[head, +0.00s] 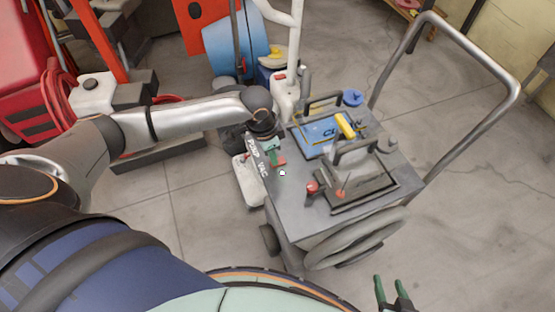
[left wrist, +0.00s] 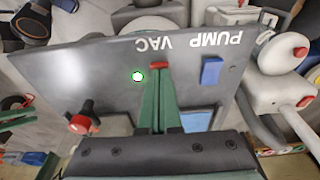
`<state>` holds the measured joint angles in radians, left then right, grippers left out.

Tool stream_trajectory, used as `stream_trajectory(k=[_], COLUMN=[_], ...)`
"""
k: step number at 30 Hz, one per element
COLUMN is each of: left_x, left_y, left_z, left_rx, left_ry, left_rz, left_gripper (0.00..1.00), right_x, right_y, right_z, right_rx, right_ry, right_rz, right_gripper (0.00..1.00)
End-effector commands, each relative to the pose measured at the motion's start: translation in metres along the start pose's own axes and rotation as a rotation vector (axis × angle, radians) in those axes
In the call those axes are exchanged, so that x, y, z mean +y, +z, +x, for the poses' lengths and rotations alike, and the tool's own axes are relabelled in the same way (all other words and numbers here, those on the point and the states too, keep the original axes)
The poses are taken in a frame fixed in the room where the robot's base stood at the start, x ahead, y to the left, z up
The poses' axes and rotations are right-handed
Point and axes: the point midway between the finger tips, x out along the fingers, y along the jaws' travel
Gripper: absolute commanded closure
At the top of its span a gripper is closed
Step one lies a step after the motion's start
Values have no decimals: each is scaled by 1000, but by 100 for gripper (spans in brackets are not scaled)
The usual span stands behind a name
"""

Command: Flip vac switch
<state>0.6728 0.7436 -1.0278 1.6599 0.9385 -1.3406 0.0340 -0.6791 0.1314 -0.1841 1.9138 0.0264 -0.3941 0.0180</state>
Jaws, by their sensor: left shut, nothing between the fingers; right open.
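The cart's grey top panel (head: 290,205) carries the printed words PUMP and VAC, upside down in the left wrist view. A red switch (left wrist: 159,65) sits beside VAC and a blue switch (left wrist: 212,71) beside PUMP. The red switch also shows in the head view (head: 280,161). A white indicator with a green rim (left wrist: 137,76) is near the red switch. My left gripper (head: 272,147) is shut and empty, its green fingertips (left wrist: 160,75) right at the red switch; I cannot tell whether they touch. My right gripper (head: 392,284) is open and empty, low in the head view.
A red knob (head: 312,187) stands on the panel. A blue tray (head: 325,135) with a yellow-handled item and a grey lidded unit (head: 365,165) are behind it. A bent metal handle (head: 490,60) rises at right. Floor at right is clear.

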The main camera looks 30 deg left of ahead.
Motion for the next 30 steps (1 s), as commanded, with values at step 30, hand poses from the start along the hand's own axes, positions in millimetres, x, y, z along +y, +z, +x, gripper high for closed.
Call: stream_trajectory(k=[30], left_x=[0], left_y=[-8], left_z=[-54], left_rx=[-1], left_ry=[0], left_rz=[-1], left_gripper=[100], right_x=[-4], right_y=[-51], right_z=[-46], right_rx=[2], right_ry=[0], right_rz=[0], right_gripper=[48])
